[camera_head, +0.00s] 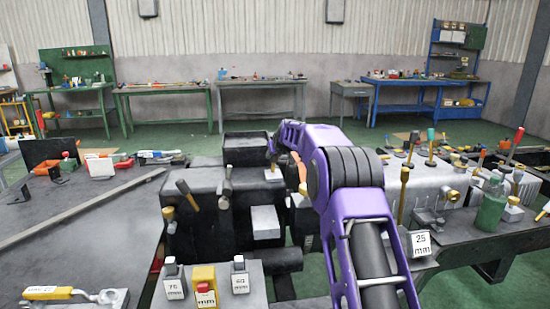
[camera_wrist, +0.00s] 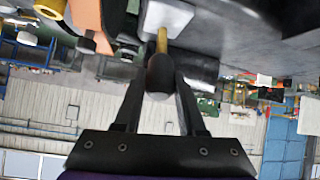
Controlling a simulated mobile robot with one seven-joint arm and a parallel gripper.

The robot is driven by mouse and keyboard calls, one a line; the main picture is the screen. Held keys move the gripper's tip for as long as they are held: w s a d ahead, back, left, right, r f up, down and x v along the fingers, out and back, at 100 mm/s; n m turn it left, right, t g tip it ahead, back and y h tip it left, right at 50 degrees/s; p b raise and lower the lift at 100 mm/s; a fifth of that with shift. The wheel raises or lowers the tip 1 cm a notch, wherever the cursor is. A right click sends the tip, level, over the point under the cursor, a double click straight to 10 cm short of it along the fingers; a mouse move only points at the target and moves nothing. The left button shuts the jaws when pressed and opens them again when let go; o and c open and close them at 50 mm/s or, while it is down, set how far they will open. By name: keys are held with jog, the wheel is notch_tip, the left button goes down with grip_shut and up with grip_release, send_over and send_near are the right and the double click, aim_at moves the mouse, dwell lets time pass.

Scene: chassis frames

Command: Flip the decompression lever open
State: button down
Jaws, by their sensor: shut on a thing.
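In the wrist view, a lever with a dark rounded grip (camera_wrist: 160,78) and a brass stem stands out from a pale block (camera_wrist: 168,18). I take it as the decompression lever; no label on it can be read. My gripper (camera_wrist: 160,85) has one finger on each side of the dark grip and is shut on it. In the head view my purple arm reaches over the dark engine block (camera_head: 200,225) and hides most of my gripper and the held lever.
A grey machine with several upright levers (camera_head: 440,185) and a green bottle (camera_head: 491,206) stand right. The left table top (camera_head: 75,215) is partly bare.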

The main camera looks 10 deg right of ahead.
jog(key=shift+f, duration=0.1)
dwell(0.5)
jog(key=c, duration=0.5)
grip_release()
jog(key=shift+s, duration=0.2)
jog(key=v, duration=1.7)
jog(key=shift+b, duration=0.45)
jog(key=shift+s, duration=0.1)
